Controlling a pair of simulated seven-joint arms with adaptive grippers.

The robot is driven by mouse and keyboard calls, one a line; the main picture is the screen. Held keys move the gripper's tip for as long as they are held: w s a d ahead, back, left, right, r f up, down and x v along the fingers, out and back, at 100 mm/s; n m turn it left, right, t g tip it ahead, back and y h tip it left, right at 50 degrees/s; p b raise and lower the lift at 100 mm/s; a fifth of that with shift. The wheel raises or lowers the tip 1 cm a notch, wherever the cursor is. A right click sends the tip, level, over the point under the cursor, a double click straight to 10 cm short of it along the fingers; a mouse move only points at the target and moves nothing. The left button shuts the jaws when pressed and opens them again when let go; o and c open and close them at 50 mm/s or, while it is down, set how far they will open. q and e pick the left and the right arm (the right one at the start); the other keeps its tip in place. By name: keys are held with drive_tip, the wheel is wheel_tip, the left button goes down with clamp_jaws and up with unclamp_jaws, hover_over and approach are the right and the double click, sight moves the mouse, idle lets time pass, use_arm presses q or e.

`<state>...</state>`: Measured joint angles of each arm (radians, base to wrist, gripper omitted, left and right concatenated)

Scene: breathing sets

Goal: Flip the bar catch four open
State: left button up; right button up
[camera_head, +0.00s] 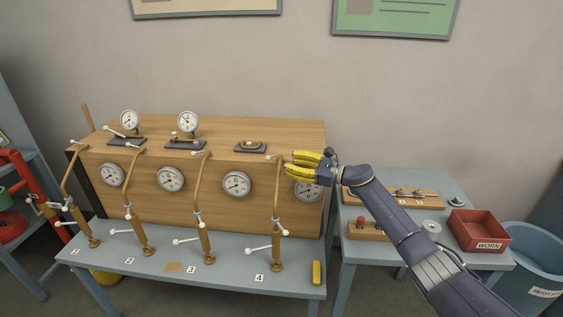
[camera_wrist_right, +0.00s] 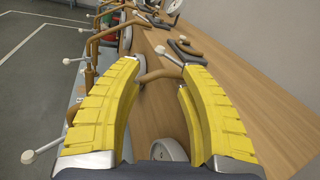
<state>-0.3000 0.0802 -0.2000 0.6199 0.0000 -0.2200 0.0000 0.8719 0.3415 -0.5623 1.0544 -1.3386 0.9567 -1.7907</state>
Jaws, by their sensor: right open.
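The fourth set has a brown upright pipe (camera_head: 277,205) at the right end of the row. At its top, by the wooden case's upper edge, a small white-tipped catch (camera_head: 271,157) points left. My right gripper (camera_head: 291,164), with yellow ribbed fingers, is just right of it. In the right wrist view the fingers (camera_wrist_right: 158,72) are open, with a brown bent bar (camera_wrist_right: 160,74) between the tips and a white-tipped lever (camera_wrist_right: 164,52) just beyond. I cannot tell whether the fingers touch the bar. My left gripper is not in view.
The wooden case (camera_head: 150,190) carries several dial gauges, one partly behind my right gripper. Three similar pipes stand to the left. A yellow block (camera_head: 317,272) lies on the bench (camera_head: 110,262). At right, a side table holds a red bin (camera_head: 479,232).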

drive_tip(key=shift+v, duration=1.25)
